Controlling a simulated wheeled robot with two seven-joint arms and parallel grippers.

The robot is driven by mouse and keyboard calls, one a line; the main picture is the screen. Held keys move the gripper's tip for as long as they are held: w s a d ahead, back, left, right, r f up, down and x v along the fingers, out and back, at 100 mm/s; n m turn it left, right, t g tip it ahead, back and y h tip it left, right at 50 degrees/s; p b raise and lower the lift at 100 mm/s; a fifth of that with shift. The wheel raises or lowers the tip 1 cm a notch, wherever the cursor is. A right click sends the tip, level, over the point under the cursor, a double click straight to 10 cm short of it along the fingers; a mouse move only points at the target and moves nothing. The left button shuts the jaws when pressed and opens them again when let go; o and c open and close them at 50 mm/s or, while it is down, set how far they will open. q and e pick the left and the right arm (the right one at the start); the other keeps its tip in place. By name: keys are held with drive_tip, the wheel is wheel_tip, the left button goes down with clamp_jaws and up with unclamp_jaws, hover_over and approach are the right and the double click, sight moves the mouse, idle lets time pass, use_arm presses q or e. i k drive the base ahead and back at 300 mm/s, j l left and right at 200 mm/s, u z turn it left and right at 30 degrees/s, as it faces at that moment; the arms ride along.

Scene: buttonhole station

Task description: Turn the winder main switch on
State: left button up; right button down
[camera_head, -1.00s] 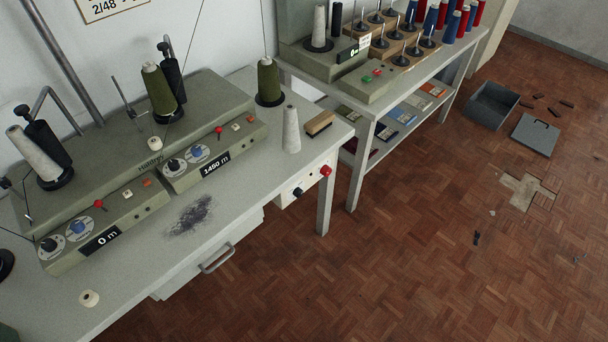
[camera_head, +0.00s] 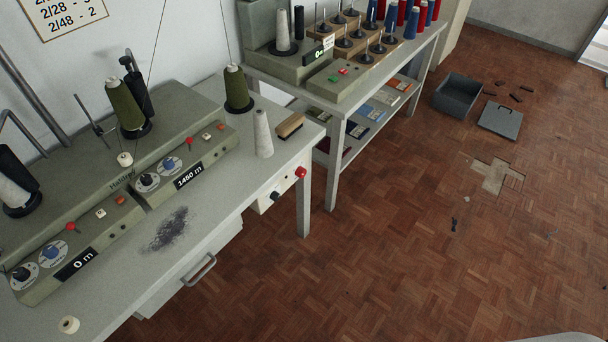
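The winder (camera_head: 150,165) is a long grey-green machine on the left table, with two control panels. Its displays read "0 m" (camera_head: 76,264) and about "1450 m" (camera_head: 188,176). Each panel has a black knob, a blue knob and a small red-topped lever. On the table's front right panel (camera_head: 285,187) sit a dark rotary knob (camera_head: 275,196) and a red knob or button (camera_head: 300,172). Which of these is the main switch is not labelled legibly. Neither of my grippers is in view.
A grey drawer handle (camera_head: 200,270) sticks out below the tabletop. A second table (camera_head: 345,95) holds cones. A grey box (camera_head: 457,95) and its lid (camera_head: 500,120) lie on open parquet floor.

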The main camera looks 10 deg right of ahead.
sight(300, 172)
drive_tip(key=u, duration=0.65)
drive_tip(key=i+l+u, duration=0.15)
drive_tip(key=l+u, duration=0.65)
drive_tip(key=l, duration=0.15)
drive_tip(key=l+u, duration=0.4)
drive_tip(key=l, duration=0.1)
